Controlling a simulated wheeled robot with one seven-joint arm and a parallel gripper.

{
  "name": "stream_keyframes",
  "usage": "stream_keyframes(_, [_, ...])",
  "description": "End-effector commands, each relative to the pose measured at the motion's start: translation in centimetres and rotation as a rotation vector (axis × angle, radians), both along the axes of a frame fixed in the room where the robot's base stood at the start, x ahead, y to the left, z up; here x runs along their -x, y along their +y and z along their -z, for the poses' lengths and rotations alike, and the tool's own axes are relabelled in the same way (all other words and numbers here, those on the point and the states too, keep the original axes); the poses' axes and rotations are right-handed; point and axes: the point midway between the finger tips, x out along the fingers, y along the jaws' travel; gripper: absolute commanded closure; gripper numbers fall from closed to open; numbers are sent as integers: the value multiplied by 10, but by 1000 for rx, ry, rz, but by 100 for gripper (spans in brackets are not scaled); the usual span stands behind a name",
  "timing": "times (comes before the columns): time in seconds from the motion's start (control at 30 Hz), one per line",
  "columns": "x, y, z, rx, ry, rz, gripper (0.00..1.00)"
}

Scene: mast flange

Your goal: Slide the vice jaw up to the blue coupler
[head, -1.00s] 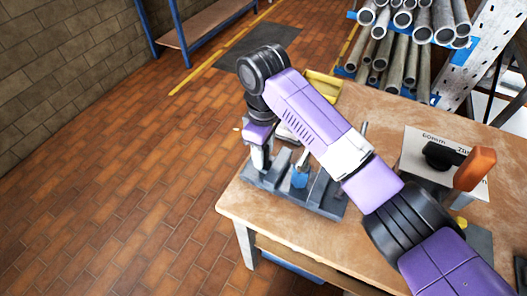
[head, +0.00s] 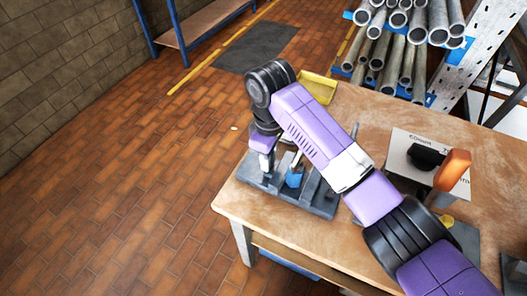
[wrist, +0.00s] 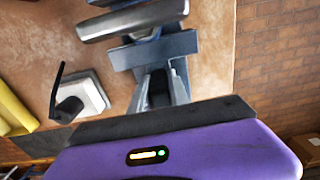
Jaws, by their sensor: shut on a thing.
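The grey vice (head: 318,203) lies near the left edge of the workbench. The blue coupler (head: 294,178) stands upright in it. The grey vice jaw (head: 282,165) is left of the coupler, with a small gap seeming to remain between them. My gripper (head: 263,170) points down at the jaw's left side and is shut on it; the grip itself is partly hidden by my wrist. In the wrist view my fingers (wrist: 160,90) meet grey vice parts (wrist: 155,50). The coupler cannot be made out clearly there.
A yellow bin (head: 318,87) stands at the bench's back edge. Pipes (head: 400,55) are racked behind. The brown bench top (head: 385,120) has free room behind my arm.

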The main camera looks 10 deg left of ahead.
Motion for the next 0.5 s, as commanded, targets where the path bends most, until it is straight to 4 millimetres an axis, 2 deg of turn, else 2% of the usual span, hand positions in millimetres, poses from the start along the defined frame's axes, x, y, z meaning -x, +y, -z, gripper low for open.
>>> stream_keyframes(0.13, [4,-9,-3,1,4,2,100])
stream_keyframes(0.47, [4,-11,0,4,4,1,100])
stream_keyframes(0.5, [4,-11,0,5,4,1,74])
